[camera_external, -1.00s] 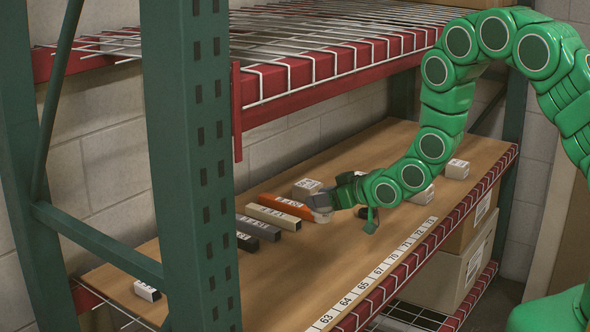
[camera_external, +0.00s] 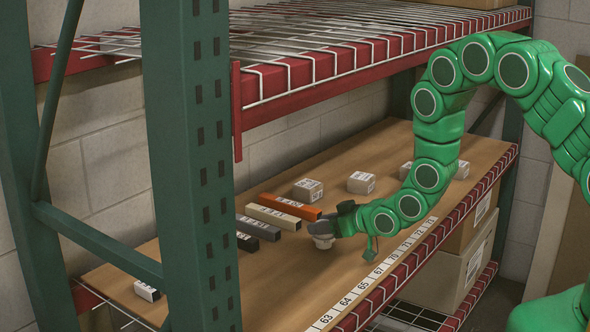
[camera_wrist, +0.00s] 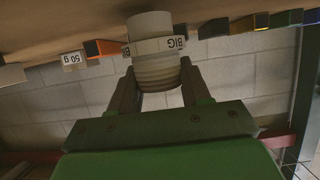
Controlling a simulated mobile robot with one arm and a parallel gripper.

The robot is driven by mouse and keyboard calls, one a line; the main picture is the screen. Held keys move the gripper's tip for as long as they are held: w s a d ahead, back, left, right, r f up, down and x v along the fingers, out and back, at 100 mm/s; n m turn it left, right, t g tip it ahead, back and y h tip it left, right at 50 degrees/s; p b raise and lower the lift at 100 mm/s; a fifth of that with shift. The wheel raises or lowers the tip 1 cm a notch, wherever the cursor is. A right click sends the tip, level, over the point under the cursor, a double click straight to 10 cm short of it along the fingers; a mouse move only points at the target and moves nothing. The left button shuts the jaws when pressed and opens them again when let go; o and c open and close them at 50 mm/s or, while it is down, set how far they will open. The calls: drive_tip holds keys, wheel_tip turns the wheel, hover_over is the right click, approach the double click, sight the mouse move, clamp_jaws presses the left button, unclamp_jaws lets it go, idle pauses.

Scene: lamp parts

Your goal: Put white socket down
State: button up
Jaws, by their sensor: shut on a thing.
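The white socket (camera_wrist: 155,50) is a pale cylinder with a ribbed lower part and a label band reading "BIG". In the wrist view it sits between the two fingers of my gripper (camera_wrist: 158,82), which is shut on it. In the external view the white socket (camera_external: 322,241) is at the tip of my gripper (camera_external: 328,228), low over the wooden shelf board (camera_external: 290,275), in front of the orange block's right end. I cannot tell whether it touches the board.
An orange block (camera_external: 292,207), a beige block (camera_external: 273,217) and a dark block (camera_external: 258,229) lie side by side to the left. Pale boxes (camera_external: 307,190) (camera_external: 361,182) stand behind. The board's front, by the number strip (camera_external: 363,285), is clear. A wire shelf (camera_external: 350,60) hangs above.

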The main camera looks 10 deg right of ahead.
drive_tip(key=shift+f, duration=0.3)
drive_tip(key=shift+f, duration=0.1)
drive_tip(key=o, duration=1.1)
drive_tip(key=shift+s+d+r, duration=0.1)
drive_tip(key=shift+r, duration=0.1)
drive_tip(key=v, duration=1.1)
drive_tip(key=shift+s+d+r, duration=0.15)
drive_tip(key=shift+s+d, duration=0.05)
drive_tip(key=shift+s, duration=0.05)
